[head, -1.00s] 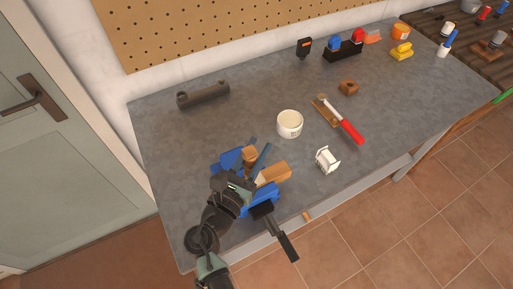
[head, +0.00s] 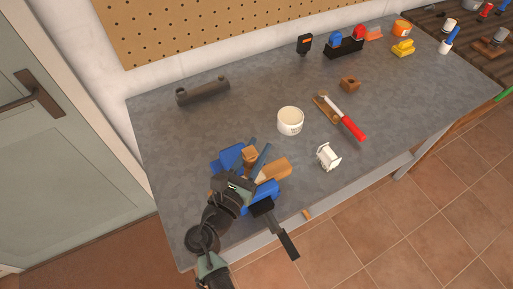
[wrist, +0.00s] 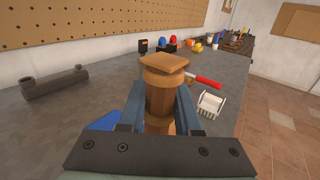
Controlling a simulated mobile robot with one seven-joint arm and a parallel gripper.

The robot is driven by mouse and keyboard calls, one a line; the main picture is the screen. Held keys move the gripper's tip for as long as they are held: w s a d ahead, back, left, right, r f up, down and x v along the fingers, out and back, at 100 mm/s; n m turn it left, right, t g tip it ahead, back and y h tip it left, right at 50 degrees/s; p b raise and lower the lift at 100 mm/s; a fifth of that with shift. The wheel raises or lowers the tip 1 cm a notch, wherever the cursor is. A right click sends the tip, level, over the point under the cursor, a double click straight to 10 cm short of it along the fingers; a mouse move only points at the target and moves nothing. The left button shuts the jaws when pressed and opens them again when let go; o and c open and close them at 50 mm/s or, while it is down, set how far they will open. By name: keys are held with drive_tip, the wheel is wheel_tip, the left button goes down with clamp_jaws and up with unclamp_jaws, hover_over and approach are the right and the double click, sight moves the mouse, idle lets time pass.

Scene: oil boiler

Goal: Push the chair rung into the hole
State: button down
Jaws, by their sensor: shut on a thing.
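The chair rung (wrist: 160,103) is a brown, rounded wooden piece between the two blue-grey fingers of my gripper (wrist: 160,108) in the wrist view. My gripper is shut on it. A flat, lighter wooden piece (wrist: 166,62) shows at the rung's far end; I cannot tell if they touch or are joined. In the head view my gripper (head: 254,160) is over the blue vise (head: 264,192) at the bench's front left. A wooden block (head: 275,171) sits at the vise, beside the fingers. The hole is not visible in either view.
The grey workbench (head: 180,135) holds a dark pipe (head: 203,91), a white tub (head: 290,121), a white spool-like object (head: 328,157) and a red-handled tool (head: 341,117). A dark vise handle (head: 287,243) sticks out past the front edge.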

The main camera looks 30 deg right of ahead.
drive_tip(key=shift+f+b, duration=0.9)
drive_tip(key=shift+f, duration=0.3)
drive_tip(key=c, duration=0.5)
unclamp_jaws()
drive_tip(key=shift+s+a, duration=0.1)
drive_tip(key=b+v, duration=0.2)
drive_tip(key=v, duration=1)
drive_tip(key=shift+s+a, duration=0.25)
drive_tip(key=shift+a, duration=0.05)
drive_tip(key=shift+w, duration=0.1)
